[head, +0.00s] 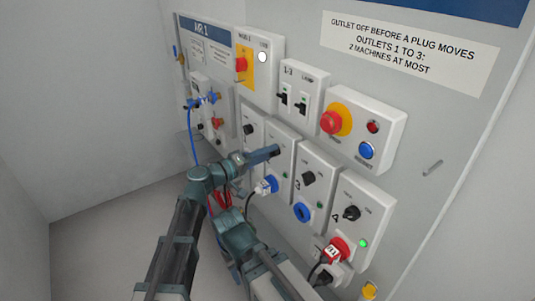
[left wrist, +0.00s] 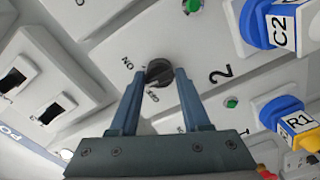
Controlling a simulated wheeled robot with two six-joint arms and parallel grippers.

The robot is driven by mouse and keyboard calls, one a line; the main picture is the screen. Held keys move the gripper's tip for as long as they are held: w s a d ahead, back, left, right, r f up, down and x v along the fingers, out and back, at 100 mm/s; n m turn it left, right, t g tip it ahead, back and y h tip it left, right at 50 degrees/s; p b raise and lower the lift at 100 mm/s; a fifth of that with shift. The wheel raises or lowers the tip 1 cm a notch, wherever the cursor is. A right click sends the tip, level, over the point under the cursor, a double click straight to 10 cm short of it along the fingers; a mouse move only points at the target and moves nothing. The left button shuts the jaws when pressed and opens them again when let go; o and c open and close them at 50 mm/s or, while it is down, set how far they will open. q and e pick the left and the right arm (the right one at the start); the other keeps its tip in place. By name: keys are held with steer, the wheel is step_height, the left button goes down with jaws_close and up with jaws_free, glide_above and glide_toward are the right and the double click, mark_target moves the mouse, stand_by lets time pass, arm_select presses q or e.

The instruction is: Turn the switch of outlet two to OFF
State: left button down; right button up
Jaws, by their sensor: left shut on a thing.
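The outlet two switch (left wrist: 158,72) is a round black knob between ON and OFF labels on a white panel. My left gripper (left wrist: 160,85) is shut on it, one finger on each side; I cannot tell which label the knob points to. In the head view the left gripper (head: 268,155) covers this knob.
Outlet three (head: 308,178) and outlet four (head: 352,213) have black knobs to the right. A red plug (head: 337,250) is in outlet four. A red emergency button (head: 331,122) and blue button (head: 366,150) are above.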

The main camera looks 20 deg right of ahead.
arm_select(q)
steer(key=shift+n, duration=5.1)
steer(key=shift+c, duration=2.1)
jaws_free()
steer(key=shift+a, duration=0.1)
steer(key=v, duration=1.3)
steer(key=shift+a, duration=0.35)
steer(key=shift+s, duration=0.15)
